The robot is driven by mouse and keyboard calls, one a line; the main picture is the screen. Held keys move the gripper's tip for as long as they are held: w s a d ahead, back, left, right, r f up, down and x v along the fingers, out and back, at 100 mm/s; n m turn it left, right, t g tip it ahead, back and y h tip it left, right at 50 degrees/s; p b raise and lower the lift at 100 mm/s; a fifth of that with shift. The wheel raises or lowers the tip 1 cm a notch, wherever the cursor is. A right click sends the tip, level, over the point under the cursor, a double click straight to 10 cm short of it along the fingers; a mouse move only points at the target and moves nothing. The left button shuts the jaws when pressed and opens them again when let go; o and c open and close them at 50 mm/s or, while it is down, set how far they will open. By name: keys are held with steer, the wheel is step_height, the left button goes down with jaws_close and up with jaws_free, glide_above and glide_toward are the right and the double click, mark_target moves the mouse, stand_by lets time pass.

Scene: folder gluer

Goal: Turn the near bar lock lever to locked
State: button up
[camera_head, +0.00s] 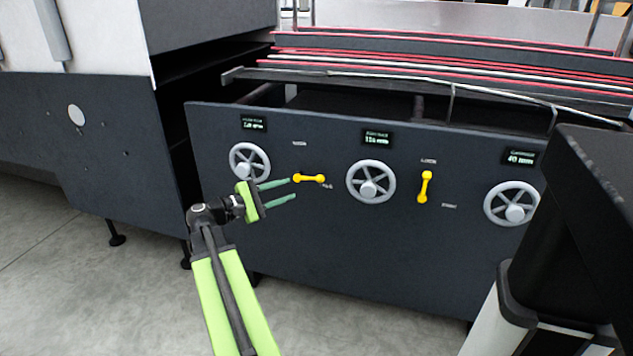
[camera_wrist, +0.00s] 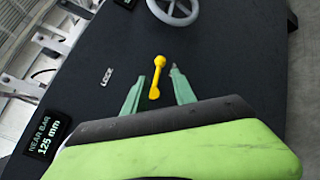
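The near bar lock lever (camera_head: 309,178) is a small yellow bar with rounded ends on the dark front panel, right of the left handwheel. It lies roughly level in the head view, with a small label above it and another by its right end. My gripper (camera_head: 292,188) is open, its green fingers pointing at the panel just left of and below the lever. In the wrist view the lever (camera_wrist: 157,78) shows between my two open fingers (camera_wrist: 167,67). I cannot tell whether they touch it. A LOCK label (camera_wrist: 107,77) is left of it there.
Handwheels stand left (camera_head: 249,162) and right (camera_head: 371,181) of the lever. A second yellow lever (camera_head: 426,187) stands upright farther right, before a third handwheel (camera_head: 511,204). The near bar display (camera_wrist: 44,136) reads 125 mm. Bare panel lies below the lever.

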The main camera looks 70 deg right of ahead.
mark_target(317, 180)
steer(key=x, duration=1.1)
jaws_close()
stand_by(0.9)
